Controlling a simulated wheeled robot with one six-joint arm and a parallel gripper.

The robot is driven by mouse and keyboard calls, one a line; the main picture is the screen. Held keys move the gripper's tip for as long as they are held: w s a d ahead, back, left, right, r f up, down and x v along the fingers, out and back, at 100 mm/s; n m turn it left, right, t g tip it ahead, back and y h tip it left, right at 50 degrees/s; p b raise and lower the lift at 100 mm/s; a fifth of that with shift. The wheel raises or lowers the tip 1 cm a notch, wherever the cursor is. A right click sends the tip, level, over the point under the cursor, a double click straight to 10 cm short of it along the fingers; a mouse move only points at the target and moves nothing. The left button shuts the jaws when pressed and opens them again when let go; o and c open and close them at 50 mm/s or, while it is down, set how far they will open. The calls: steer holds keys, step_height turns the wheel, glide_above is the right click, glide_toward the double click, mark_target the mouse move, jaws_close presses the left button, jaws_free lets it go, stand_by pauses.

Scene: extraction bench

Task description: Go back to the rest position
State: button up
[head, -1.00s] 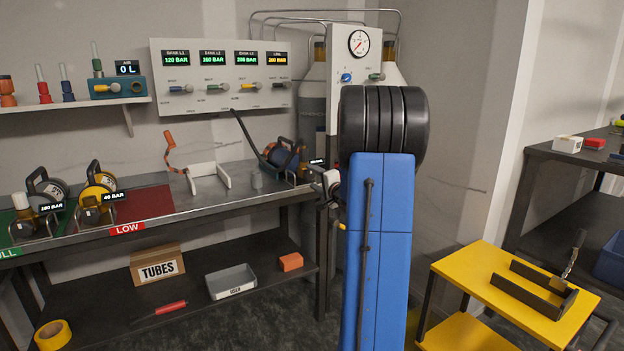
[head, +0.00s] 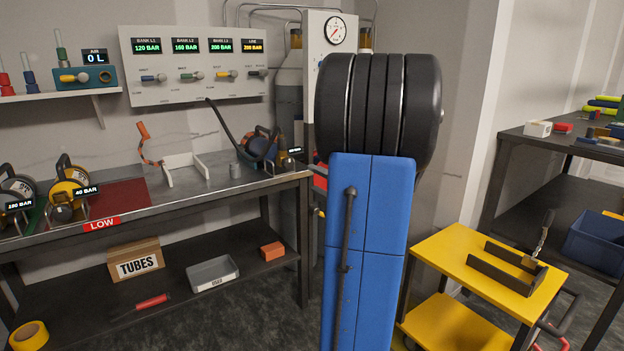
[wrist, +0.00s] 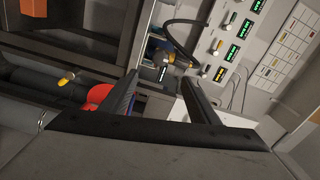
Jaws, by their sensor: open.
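My gripper (wrist: 160,85) shows in the wrist view with its two dark fingers spread apart and nothing between them. In the head view it is hidden behind my own raised blue arm, which fills the middle of the picture. The wrist view looks at the bench and panel tilted on their side. Beyond the fingers there, a dark hose and a blue device with a brass part are in sight, apart from the fingers.
The steel bench (head: 135,222) with several gauges stands at the left, under the bank panel (head: 195,88). A yellow cart (head: 450,255) with a black bracket (head: 505,272) stands close at the right. A dark shelf (head: 570,150) is behind it. Dark floor lies between bench and cart.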

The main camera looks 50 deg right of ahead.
steer(key=shift+a, duration=0.1)
stand_by(0.6)
steer(key=a+n+g+h, duration=0.2)
steer(key=a+n+g, duration=0.45)
steer(key=a, duration=1.15)
steer(key=s+a+f+n+g+y, duration=0.2)
steer(key=s+a+f+n, duration=0.1)
steer(key=s+a, duration=0.4)
steer(key=s+a+f+n+g+y, duration=0.2)
steer(key=s+a+n, duration=0.3)
steer(key=s+a, duration=0.3)
steer(key=s+a+f+n+g+y, duration=0.2)
steer(key=s+a+f+n, duration=0.2)
steer(key=s+a, duration=0.4)
steer(key=a, duration=0.2)
steer(key=shift+a+f, duration=0.2)
steer(key=shift+a, duration=0.1)
